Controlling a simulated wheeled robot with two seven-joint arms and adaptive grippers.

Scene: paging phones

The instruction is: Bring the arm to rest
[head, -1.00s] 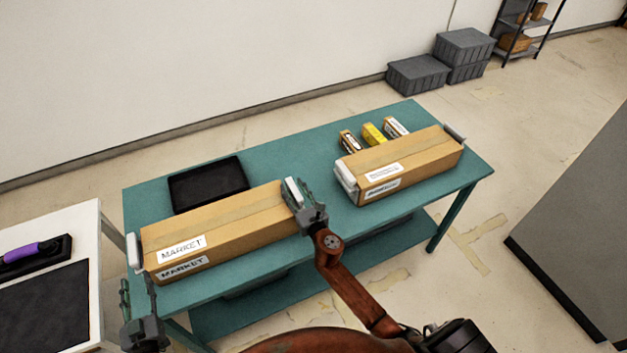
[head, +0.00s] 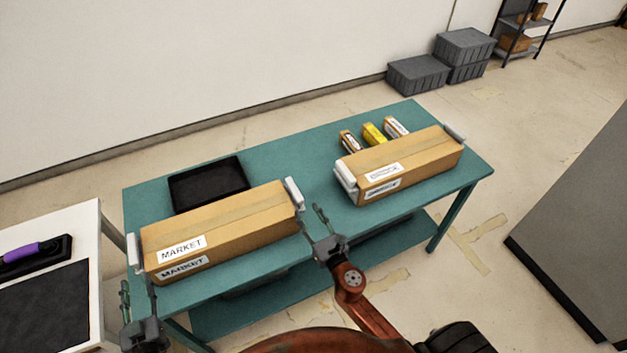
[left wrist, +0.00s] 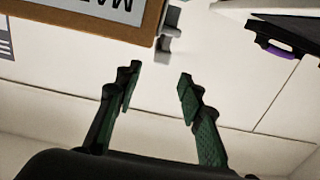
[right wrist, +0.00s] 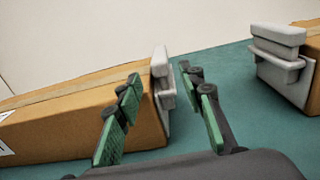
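My left gripper (head: 139,310) is at the lower left in the head view, beside the near left corner of the green table. In the left wrist view its fingers (left wrist: 158,88) are apart with nothing between them. My right gripper (head: 312,225) is over the table's front part, right of the MARKET box (head: 222,228). In the right wrist view its green-padded fingers (right wrist: 164,105) are open and empty, apart from the box's white end handset (right wrist: 163,80). The second box (head: 408,166) stands further right with white end pieces (head: 346,180).
The green table (head: 320,178) also holds a black tray (head: 208,184) and three small boxes (head: 374,133). A white table (head: 85,245) with a purple-handled item (head: 30,250) stands at left. Grey crates (head: 465,50) are on the floor behind. A large grey block (head: 580,210) is at right.

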